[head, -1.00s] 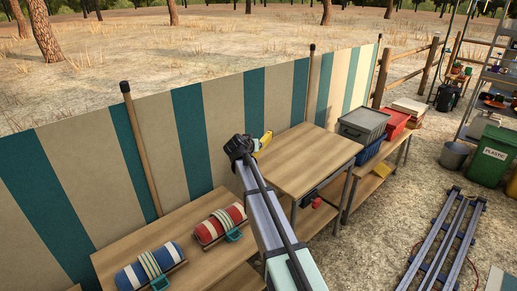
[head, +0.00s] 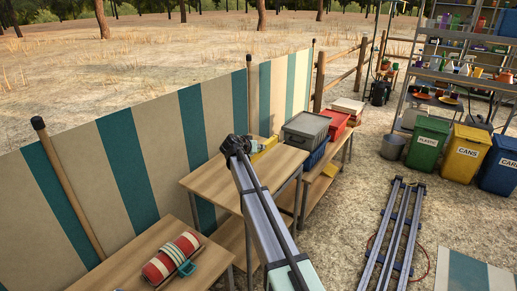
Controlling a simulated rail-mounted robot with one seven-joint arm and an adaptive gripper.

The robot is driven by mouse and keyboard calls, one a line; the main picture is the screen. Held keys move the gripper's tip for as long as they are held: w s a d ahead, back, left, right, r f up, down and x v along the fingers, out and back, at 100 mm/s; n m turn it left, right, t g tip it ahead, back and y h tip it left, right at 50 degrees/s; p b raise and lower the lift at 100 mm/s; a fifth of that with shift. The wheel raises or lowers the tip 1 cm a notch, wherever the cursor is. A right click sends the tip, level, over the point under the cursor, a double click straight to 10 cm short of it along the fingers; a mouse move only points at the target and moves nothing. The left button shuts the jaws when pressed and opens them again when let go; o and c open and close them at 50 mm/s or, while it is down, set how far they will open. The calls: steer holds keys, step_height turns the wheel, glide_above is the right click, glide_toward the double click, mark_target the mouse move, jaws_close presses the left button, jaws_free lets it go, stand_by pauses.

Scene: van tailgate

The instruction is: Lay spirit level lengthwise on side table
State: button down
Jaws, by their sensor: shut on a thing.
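A yellow bar, which looks like the spirit level (head: 266,144), shows just past the end of my arm, mostly hidden by it. My gripper (head: 239,144) is shut on it and appears above the far right part of the wooden side table (head: 205,184). The fingers are too small and dark to make out. I cannot tell how high the level is above the top or whether it touches it. The visible part of the tabletop is bare.
Behind the side table runs a striped windbreak (head: 180,140). To its right a bench holds a grey crate (head: 306,130) and red boxes (head: 337,124). In front left, another table (head: 125,262) carries a red-striped roll (head: 172,258). Rails (head: 390,235) lie on the ground at right.

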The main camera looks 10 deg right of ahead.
mark_target(258, 157)
steer(key=shift+f+b, duration=0.35)
steer(key=shift+f, duration=2.3)
steer(key=shift+f+b, duration=1.05)
steer(key=shift+f, duration=0.4)
steer(key=shift+f, duration=0.15)
steer(key=c, duration=0.8)
jaws_free()
steer(key=shift+c, duration=0.2)
